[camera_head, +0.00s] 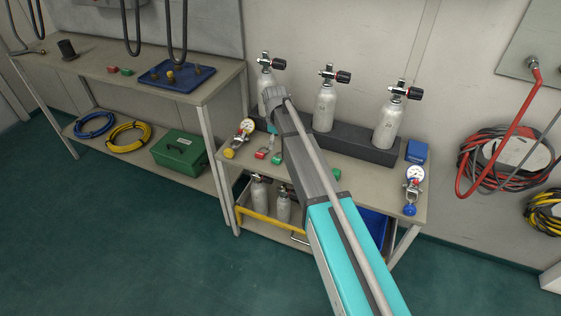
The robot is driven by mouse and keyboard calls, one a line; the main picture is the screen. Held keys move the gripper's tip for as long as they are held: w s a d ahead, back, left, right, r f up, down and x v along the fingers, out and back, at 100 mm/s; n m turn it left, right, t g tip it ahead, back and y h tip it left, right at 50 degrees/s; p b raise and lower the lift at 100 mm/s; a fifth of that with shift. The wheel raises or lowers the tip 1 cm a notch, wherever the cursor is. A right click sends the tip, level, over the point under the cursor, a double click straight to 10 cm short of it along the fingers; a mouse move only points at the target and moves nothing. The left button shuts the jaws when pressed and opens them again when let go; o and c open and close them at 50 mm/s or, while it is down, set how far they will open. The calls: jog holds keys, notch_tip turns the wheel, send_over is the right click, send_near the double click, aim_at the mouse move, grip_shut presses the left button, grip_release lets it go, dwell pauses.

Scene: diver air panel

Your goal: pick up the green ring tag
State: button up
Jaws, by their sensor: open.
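Small green pieces lie on the right-hand bench: one (277,158) beside a red piece, just left of my arm, and another (336,174) just right of my arm. Another small green piece (126,71) lies on the left bench. They are too small to tell which is the ring tag. My arm reaches up from the lower right across the right-hand bench. My gripper (272,143) is open, small and mostly hidden by my wrist. It appears close above the red and green pieces; I cannot tell the gap.
Silver cylinders (325,108) stand in a dark rack (356,141) along the back of the right-hand bench (235,173). Gauges (246,127) with a yellow knob stand at its left end, others (414,174) with a blue knob at its right. A blue box (417,151) stands near the wall.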

aim_at(277, 159)
jog(key=shift+f+b, duration=1.5)
jog(key=shift+f, duration=0.25)
jog(key=shift+f+b, duration=2.6)
jog(key=shift+c, duration=0.3)
jog(key=shift+r, duration=0.1)
grip_shut()
